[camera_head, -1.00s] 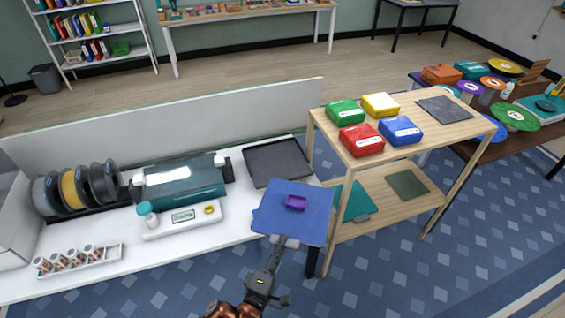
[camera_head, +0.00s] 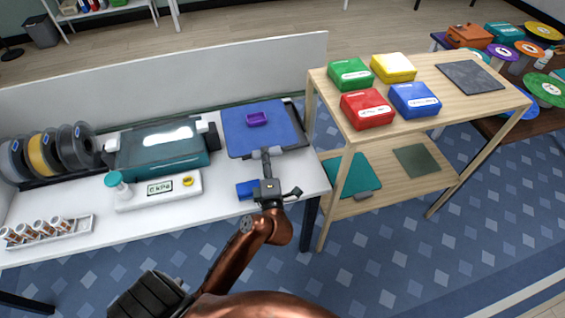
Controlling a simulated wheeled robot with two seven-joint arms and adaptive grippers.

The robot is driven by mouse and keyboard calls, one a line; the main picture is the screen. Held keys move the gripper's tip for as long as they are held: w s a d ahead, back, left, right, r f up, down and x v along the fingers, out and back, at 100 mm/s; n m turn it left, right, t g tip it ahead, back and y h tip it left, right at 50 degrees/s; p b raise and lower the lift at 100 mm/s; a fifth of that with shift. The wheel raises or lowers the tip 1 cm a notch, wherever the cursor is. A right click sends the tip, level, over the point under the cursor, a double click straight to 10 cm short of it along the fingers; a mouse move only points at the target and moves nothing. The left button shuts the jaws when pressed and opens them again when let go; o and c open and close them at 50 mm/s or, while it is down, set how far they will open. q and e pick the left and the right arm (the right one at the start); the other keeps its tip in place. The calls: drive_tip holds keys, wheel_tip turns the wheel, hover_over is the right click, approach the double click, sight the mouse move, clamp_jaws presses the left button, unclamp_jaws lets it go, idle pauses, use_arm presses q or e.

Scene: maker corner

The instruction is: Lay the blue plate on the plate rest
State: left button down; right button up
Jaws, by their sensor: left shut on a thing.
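The blue plate (camera_head: 250,138), a flat square sheet with a small purple part (camera_head: 258,119) on top, is over the dark square tray (camera_head: 297,113) on the white bench. That tray looks like the plate rest; the plate covers most of it, leaving dark edges at the right. The plate sits slightly left of the tray, and I cannot tell whether it touches or hovers. My left gripper (camera_head: 266,163) is shut on the plate's front edge, its arm reaching in from below. My right gripper is not in view.
A teal machine (camera_head: 162,147), spools (camera_head: 45,150) and a white scale-like box (camera_head: 158,190) stand left on the bench. A small blue item (camera_head: 247,189) lies by my gripper. A wooden shelf (camera_head: 425,95) with coloured boxes stands close right. A low wall (camera_head: 170,88) backs the bench.

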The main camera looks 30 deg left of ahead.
use_arm(q)
drive_tip(key=w+f+b, duration=0.1)
drive_tip(key=w+f, duration=0.1)
drive_tip(key=f, duration=0.1)
drive_tip(key=w+f+b, duration=0.2)
drive_tip(key=f, duration=0.1)
drive_tip(key=w+d+f+b, duration=0.1)
drive_tip(key=w+f+b, duration=0.1)
drive_tip(key=f, duration=0.1)
drive_tip(key=shift+w+f, duration=0.15)
drive_tip(key=shift+b, duration=0.3)
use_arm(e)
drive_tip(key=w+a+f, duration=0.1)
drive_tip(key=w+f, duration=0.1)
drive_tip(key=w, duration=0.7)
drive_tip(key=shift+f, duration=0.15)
use_arm(q)
drive_tip(key=shift+f, duration=0.15)
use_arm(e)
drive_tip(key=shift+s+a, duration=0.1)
use_arm(q)
drive_tip(key=c, duration=1.9)
unclamp_jaws()
drive_tip(key=shift+f, duration=0.1)
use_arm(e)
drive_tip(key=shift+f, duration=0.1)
